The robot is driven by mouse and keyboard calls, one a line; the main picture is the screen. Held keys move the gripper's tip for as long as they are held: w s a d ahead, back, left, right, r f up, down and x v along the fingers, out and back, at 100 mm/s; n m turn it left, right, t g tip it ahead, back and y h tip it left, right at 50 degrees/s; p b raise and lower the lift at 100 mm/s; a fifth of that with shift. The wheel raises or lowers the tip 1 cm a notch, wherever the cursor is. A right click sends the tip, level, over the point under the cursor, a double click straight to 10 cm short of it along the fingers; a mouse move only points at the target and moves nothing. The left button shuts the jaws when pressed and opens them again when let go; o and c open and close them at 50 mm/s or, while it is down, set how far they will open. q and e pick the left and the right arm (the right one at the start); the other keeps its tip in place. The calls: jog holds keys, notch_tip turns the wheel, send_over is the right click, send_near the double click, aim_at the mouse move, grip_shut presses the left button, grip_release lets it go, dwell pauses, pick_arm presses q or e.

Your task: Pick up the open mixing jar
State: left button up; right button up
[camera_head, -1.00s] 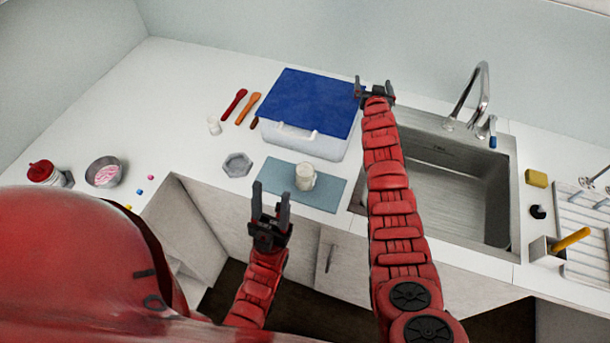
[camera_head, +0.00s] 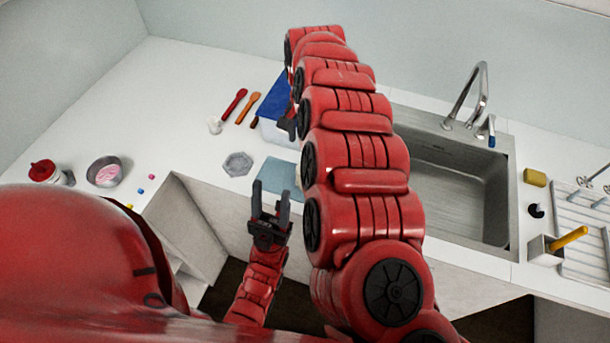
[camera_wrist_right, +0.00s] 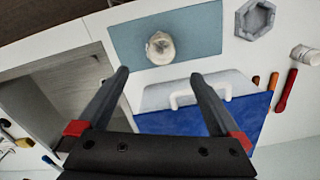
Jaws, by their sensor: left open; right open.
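The open mixing jar (camera_wrist_right: 160,47), a small whitish jar, stands upright on the blue-grey mat (camera_wrist_right: 205,32) in the right wrist view. In the head view my right arm hides nearly all of it; the mat (camera_head: 277,174) shows in part. My right gripper (camera_wrist_right: 160,74) is open and empty, its fingertips pointing toward the jar, which lies beyond the gap between them. In the head view that gripper is mostly hidden behind its own arm. My left gripper (camera_head: 271,188) is open and empty near the counter's front edge, in front of the mat.
A blue-lidded box (camera_wrist_right: 190,92) lies behind the mat, close under my right gripper. A grey hexagonal dish (camera_head: 237,164) sits left of the mat, and a small white container (camera_head: 215,125) behind it. The sink (camera_head: 455,190) is to the right.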

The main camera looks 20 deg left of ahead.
notch_tip(320, 180, down, 8)
jog(key=b, duration=0.2)
jog(key=shift+d+b, duration=0.1)
jog(key=shift+b, duration=0.2)
jog(key=shift+w+f+p, duration=0.1)
jog(key=shift+f+p, duration=0.45)
jog(key=shift+p, duration=0.2)
jog(key=shift+f, duration=0.2)
jog(key=shift+f+p, duration=0.5)
jog(key=shift+p, duration=0.15)
notch_tip(320, 180, down, 3)
jog(key=shift+r+p, duration=0.15)
jog(key=shift+p, duration=0.45)
jog(key=shift+a+f, duration=0.2)
jog(key=shift+f, duration=0.6)
jog(key=c, duration=1.4)
